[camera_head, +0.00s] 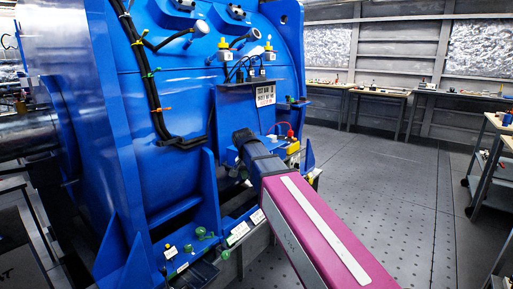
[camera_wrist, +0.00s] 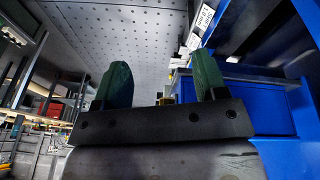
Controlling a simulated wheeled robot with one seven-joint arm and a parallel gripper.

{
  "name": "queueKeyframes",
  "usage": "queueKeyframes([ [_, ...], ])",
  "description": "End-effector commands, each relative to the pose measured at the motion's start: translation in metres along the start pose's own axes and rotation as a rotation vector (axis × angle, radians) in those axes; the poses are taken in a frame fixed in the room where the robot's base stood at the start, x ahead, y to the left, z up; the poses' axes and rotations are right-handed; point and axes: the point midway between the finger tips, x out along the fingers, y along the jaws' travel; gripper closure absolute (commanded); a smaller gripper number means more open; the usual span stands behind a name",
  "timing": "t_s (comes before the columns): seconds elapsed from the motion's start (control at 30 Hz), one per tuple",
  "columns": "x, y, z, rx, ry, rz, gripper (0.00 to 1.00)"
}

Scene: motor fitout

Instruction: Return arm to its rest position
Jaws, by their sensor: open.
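My gripper (camera_wrist: 161,82) shows in the wrist view with its two green fingers wide apart and nothing between them. Behind the fingers are a grey perforated floor and, to the right, blue machine parts. In the head view my magenta and dark arm reaches from the bottom right toward the large blue motor (camera_head: 110,120). The arm's dark far end is close to the motor's lower right side in the picture. I cannot make out the gripper's fingers in the head view.
A sign (camera_head: 265,96) and a yellow block with a red cable (camera_head: 290,146) are near my arm. Green and yellow fittings sit on the motor's base ledge (camera_head: 205,246). Workbenches (camera_head: 372,91) line the far wall. The perforated floor (camera_head: 375,185) to the right is clear.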

Motion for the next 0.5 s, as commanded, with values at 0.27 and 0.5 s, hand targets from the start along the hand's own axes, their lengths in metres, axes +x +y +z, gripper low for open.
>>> queueKeyframes([
  [0.27,0.106,0.070,0.024,-0.140,-0.085,-0.021,0.34],
  [0.5,0.181,0.128,0.055,-0.246,-0.147,-0.060,0.34],
])
